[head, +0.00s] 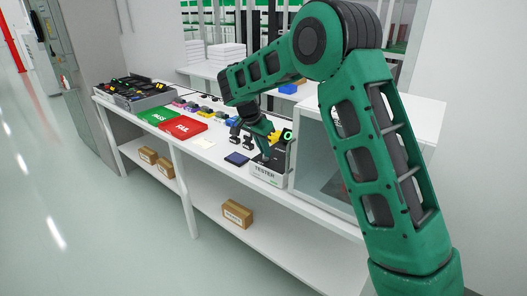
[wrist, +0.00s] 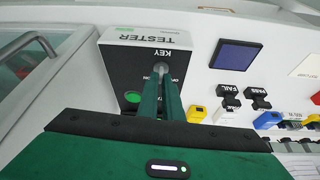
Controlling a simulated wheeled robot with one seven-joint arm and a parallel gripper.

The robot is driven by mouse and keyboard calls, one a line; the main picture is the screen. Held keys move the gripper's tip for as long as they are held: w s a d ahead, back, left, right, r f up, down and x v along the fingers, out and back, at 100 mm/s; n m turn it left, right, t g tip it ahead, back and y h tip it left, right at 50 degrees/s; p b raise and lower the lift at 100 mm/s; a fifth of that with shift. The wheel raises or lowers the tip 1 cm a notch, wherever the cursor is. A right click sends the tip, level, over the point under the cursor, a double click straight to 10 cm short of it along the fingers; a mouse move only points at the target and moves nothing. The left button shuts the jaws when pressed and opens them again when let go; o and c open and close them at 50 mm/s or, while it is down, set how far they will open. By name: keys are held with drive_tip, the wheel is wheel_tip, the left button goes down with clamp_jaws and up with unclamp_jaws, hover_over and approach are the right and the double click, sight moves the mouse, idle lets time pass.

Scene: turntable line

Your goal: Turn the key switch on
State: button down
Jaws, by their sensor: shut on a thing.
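The tester (head: 266,173) is a white box with a dark top panel near the right part of the bench, under my arm. The wrist view shows the tester (wrist: 122,70) from above, with its lettering upside down. The key switch (wrist: 161,67) sits below the KEY label, and small ON and OFF marks show partly beside it. My gripper (wrist: 161,84) reaches down to the key switch with its two green fingers close together, shut on the key. The fingers cover most of the key, so its angle cannot be told. In the head view my gripper (head: 263,154) is over the tester.
A green button (wrist: 133,97) is on the panel beside my fingers. A dark blue square pad (wrist: 236,55) and black FAIL and PASS stamps (wrist: 229,97) lie nearby. Red FAIL (head: 184,127) and green PASS (head: 158,116) trays are farther along. A clear-sided enclosure (head: 318,150) stands close right.

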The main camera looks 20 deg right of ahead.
drive_tip(key=m, duration=0.2)
drive_tip(key=m+g, duration=0.1)
drive_tip(key=shift+w+a, duration=0.25)
drive_tip(key=shift+w+r+m+g+h, duration=0.15)
drive_tip(key=shift+m+g, duration=0.2)
drive_tip(key=shift+m, duration=0.65)
drive_tip(key=shift+f+m+g+h, duration=0.15)
drive_tip(key=shift+m+g, duration=0.2)
drive_tip(key=shift+m, duration=0.65)
drive_tip(key=shift+r, duration=0.15)
drive_tip(key=c, duration=1.9)
unclamp_jaws()
drive_tip(key=v, duration=1)
drive_tip(key=shift+w+a+r, duration=0.1)
drive_tip(key=shift+a+r, duration=0.05)
drive_tip(key=shift+r, duration=0.1)
